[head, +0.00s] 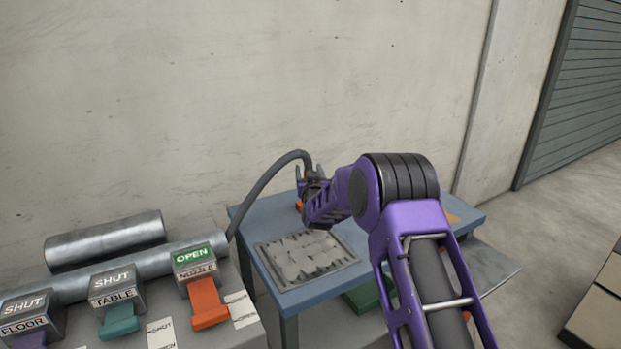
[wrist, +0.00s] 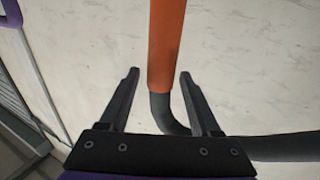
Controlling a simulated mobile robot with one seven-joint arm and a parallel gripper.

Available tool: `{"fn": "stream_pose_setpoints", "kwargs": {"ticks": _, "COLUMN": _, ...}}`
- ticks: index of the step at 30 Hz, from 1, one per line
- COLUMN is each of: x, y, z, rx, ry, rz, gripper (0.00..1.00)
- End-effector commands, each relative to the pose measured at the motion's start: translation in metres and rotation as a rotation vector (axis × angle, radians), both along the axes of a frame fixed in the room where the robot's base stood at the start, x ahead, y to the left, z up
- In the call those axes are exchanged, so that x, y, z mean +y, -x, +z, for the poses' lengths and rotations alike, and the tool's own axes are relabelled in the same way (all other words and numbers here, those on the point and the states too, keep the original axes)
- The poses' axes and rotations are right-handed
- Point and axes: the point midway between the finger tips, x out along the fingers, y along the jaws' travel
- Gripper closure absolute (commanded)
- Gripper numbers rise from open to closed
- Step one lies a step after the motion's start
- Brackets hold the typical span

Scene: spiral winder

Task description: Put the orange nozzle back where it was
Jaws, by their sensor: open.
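The orange nozzle (wrist: 166,38) runs down from the top of the wrist view and joins a dark hose (wrist: 168,115). My gripper (wrist: 160,74) is open, with one finger on each side of the nozzle's lower end; I cannot tell whether they touch it or how deep it sits between them. In the head view my gripper (head: 309,176) is above the blue table's far side. Only a small orange part of the nozzle (head: 299,206) shows beside it there. The hose (head: 262,185) arches up from the left of the table to the gripper; the nozzle's holder is not discernible.
A grey grille (head: 352,262) is set in the blue table (head: 250,212). At left stand levers labelled FLOOR, TABLE (head: 118,322) and NOZZLE; the orange NOZZLE lever (head: 207,300) is under an OPEN sign. Pipes (head: 105,240) run behind them. A wall closes the back.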

Motion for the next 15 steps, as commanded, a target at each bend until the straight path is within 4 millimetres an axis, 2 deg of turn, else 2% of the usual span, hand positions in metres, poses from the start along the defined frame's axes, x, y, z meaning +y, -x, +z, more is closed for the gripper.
{"fn": "stream_pose_setpoints", "kwargs": {"ticks": 5, "x": -0.003, "y": 0.017, "z": 0.002, "rx": 0.001, "ry": 0.000, "rz": 0.001, "gripper": 0.36}}
{"fn": "stream_pose_setpoints", "kwargs": {"ticks": 15, "x": -0.016, "y": 0.079, "z": 0.002, "rx": 0.000, "ry": 0.001, "rz": 0.001, "gripper": 0.36}}
